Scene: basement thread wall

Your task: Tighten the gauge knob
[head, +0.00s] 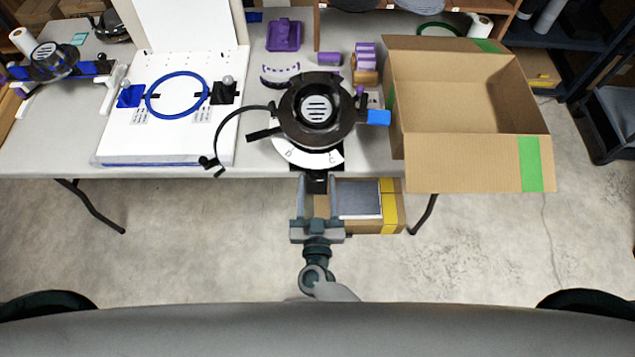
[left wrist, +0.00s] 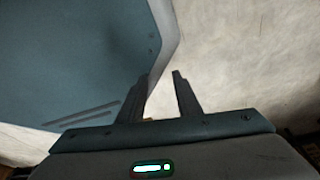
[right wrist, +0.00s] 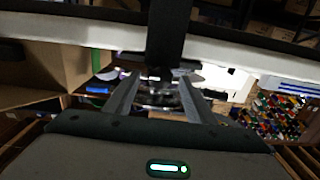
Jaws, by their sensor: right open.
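A round black gauge device (head: 316,112) with a slotted light centre stands on a white disc near the table's front edge. A blue knob-like part (head: 376,117) sticks out on its right side, and a curved black arm (head: 226,130) reaches out to its left. I cannot tell which part is the gauge knob. My right gripper (head: 317,182) is open just off the table's front edge, below the device. A black piece (head: 317,187) shows between its fingers; in the right wrist view a dark bar (right wrist: 165,40) lies ahead of the fingers. My left gripper (left wrist: 162,76) is open and empty.
An open cardboard box (head: 460,163) stands on the table's right. A white board (head: 112,152) with a blue ring (head: 177,95) lies left of the device. Purple parts (head: 284,35) sit behind it. A smaller box (head: 390,213) is on the floor beneath.

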